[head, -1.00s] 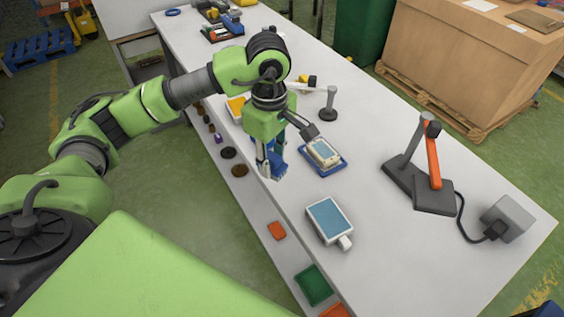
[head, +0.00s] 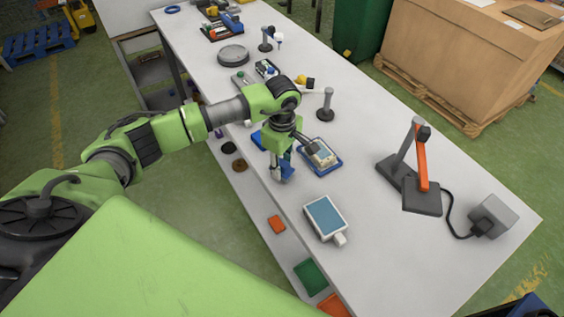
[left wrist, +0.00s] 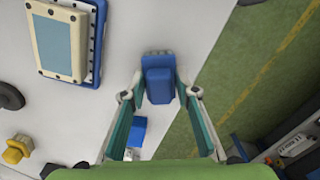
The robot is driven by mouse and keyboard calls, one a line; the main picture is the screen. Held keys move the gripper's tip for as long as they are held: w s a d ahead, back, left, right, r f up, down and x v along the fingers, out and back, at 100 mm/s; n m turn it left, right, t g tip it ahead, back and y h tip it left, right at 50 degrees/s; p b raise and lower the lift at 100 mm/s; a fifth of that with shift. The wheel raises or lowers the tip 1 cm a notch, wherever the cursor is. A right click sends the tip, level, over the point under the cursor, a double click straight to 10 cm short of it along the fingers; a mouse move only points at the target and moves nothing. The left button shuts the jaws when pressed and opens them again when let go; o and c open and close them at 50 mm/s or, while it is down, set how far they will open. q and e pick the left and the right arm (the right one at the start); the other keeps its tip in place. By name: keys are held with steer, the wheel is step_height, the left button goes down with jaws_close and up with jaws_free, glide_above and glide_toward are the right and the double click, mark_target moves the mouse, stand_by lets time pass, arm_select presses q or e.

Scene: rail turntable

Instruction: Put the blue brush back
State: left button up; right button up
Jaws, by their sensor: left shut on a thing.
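My left gripper (head: 282,177) is shut on the blue brush (head: 288,168), near the table's left edge. In the left wrist view the blue brush (left wrist: 158,86) sits between the two fingertips (left wrist: 158,95), with its grey end pointing away from my palm. The gripper hides part of the brush in the head view. I cannot tell whether the brush touches the table. A blue tray (head: 337,169) holding a pale device (head: 322,155) is just right of the gripper. My right gripper is not in view.
A blue-screened box (head: 325,217) lies in front of the gripper on the white table (head: 400,255). A grey post (head: 326,105) stands behind, and a stand with an orange arm (head: 421,162) is at right. A lower shelf (head: 255,205) runs along the left edge.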

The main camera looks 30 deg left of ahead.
mark_target(282, 163)
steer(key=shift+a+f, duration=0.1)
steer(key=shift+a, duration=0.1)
arm_select(q)
steer(key=shift+f, duration=0.2)
steer(key=o, duration=1.1)
steer(key=shift+c, duration=0.2)
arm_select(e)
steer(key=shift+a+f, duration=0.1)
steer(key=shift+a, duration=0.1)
arm_select(q)
steer(key=shift+r, duration=0.2)
step_height(282, 163, up, 11)
steer(key=b, duration=0.4)
steer(key=shift+r, duration=0.55)
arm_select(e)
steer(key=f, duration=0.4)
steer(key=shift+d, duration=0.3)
